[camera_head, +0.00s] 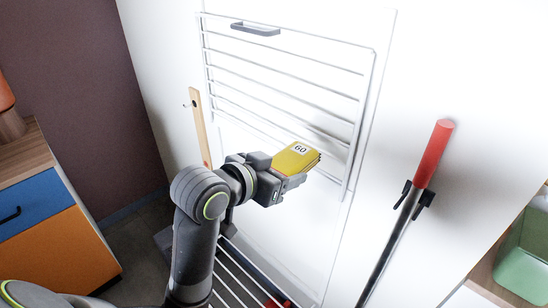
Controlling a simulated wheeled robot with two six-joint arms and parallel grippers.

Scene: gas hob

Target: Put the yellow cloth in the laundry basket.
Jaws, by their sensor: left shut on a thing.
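The yellow cloth (297,158) is a folded, layered block with a white label reading 60 on top. My left gripper (288,178) is shut on the cloth and holds it up in the air, in front of a white wall rack. The gripper hides the cloth's lower part. I cannot make out a laundry basket in this view. My right gripper is not in view.
A white wire rack (285,80) is on the wall, with more white bars (236,276) low down behind my arm. A red-handled pole (433,155) hangs at right. A blue-and-orange cabinet (45,235) stands left. A green container (524,256) is at the right edge.

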